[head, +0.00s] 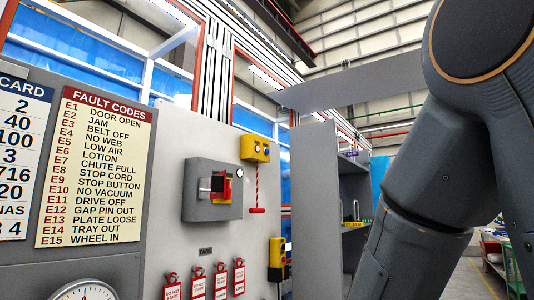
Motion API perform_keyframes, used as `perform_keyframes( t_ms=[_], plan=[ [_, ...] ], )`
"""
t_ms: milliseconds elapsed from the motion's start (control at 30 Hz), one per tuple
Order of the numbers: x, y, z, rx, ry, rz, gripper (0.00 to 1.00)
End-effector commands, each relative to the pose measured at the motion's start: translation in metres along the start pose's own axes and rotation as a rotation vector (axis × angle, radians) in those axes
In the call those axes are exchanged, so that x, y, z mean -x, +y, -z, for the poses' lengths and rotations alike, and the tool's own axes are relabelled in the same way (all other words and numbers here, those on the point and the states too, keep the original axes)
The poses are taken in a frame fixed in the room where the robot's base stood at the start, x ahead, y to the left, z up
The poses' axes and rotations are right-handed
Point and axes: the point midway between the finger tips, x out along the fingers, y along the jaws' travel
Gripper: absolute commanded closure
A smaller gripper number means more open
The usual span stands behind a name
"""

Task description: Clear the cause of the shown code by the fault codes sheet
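The fault codes sheet (95,170) hangs on a grey panel at the left. It lists E1 to E15, including E8 stop cord, E9 stop button and E11 drive off. No display showing a code is in view. A grey switch box (199,208) with a red and yellow handle (219,186) is right of the sheet. A yellow box (255,149) has a red cord ending in a red grip (257,210). A yellow and black device (278,258) is lower down. A gauge (83,293) is cut off at the bottom. My gripper is out of view.
A card with numbers (22,150) is at the far left, partly cut off. Several red and white tags (221,281) hang below the switch box. A grey shelf unit (316,200) stands behind, with small items inside. My arm covers much of the right side.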

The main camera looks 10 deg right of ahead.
Motion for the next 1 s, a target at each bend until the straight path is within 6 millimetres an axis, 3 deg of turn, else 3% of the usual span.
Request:
perform_keyframes(
  t_ms=[133, 333, 1000],
  plan=[
    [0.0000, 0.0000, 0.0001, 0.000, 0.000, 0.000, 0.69],
    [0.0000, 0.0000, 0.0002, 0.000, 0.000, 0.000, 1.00],
    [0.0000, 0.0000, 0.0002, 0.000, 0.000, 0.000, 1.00]
  ],
)
